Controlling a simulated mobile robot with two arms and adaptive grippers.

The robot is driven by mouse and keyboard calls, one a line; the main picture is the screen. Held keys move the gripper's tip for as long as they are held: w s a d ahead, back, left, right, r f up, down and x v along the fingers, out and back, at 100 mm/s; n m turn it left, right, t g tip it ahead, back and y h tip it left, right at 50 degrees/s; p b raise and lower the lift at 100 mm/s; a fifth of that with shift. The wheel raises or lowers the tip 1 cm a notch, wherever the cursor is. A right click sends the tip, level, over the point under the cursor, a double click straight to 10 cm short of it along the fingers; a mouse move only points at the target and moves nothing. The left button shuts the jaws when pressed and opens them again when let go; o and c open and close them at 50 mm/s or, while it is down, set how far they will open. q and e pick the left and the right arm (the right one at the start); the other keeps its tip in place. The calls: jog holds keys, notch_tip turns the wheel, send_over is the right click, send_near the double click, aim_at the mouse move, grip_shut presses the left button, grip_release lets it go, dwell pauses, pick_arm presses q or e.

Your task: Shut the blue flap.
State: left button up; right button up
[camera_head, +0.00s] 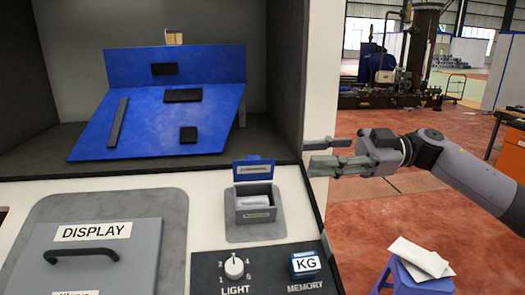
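The blue flap (254,170) is a small lid with a label strip, standing raised at the back of a small grey box (256,215) on the white panel. The box is open at the top, and pale contents (254,201) show inside. My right gripper (308,157) is to the right of the flap, apart from it, pointing left. Its two fingers are spread and nothing shows between them. My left gripper is not in view.
A large blue tilted board (160,120) with dark blocks is in the recess behind. A DISPLAY cover (95,262) with a dark handle is at left. A blue stool (405,280) stands at right.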

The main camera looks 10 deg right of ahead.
aim_at(262, 169)
jog(key=a+p, duration=0.2)
jog(key=a, duration=0.8)
jog(key=shift+w+a+r+p, duration=0.1)
jog(key=shift+p, duration=0.2)
jog(key=shift+a, duration=0.2)
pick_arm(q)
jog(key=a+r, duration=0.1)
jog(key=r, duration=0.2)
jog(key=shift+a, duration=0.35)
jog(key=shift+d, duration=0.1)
pick_arm(e)
jog(key=shift+c, duration=0.7)
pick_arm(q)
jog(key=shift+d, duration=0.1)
pick_arm(e)
grip_shut()
